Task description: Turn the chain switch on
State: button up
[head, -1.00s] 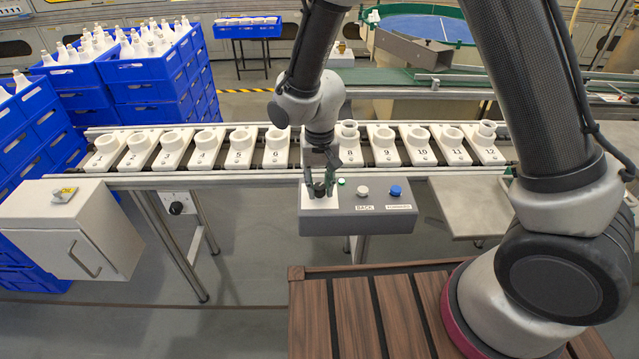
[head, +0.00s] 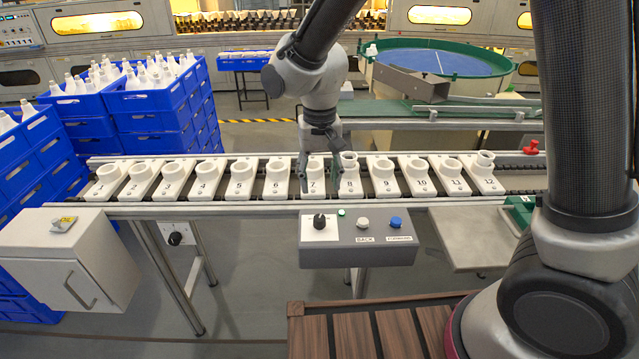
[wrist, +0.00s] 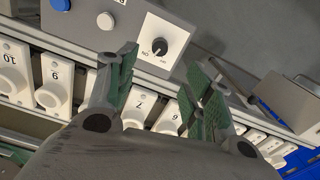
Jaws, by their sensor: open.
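The chain switch looks to be the black rotary knob (head: 319,221) on a white plate at the left end of the grey control box (head: 357,255). In the wrist view the knob (wrist: 160,47) shows with small lettering beside it. A pale mark shows on the knob, but I cannot tell for sure which setting it points to. My gripper (head: 319,185) is open and empty, above and behind the knob, over holders 7 and 8. In the wrist view its green-padded fingers (wrist: 163,78) are apart, with the knob beyond them, untouched.
A small green lamp (head: 341,212), a white BACK button (head: 362,223) and a blue button (head: 395,222) share the box. Behind it runs a conveyor of numbered white holders (head: 204,179). Another knob (head: 175,238) sits below the conveyor. A grey cabinet (head: 75,260) stands left.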

aim_at(320, 219)
jog(key=f+n, duration=0.3)
jog(key=f, duration=0.1)
jog(key=shift+s+d+n, duration=0.25)
jog(key=shift+d+n, duration=0.05)
jog(key=n, duration=0.4)
jog(key=shift+w+a+f, duration=0.2)
jog(key=shift+a+f, duration=0.05)
jog(key=shift+f, duration=0.05)
notch_tip(320, 219, down, 8)
jog(key=shift+r, duration=0.2)
jog(key=c, duration=1.1)
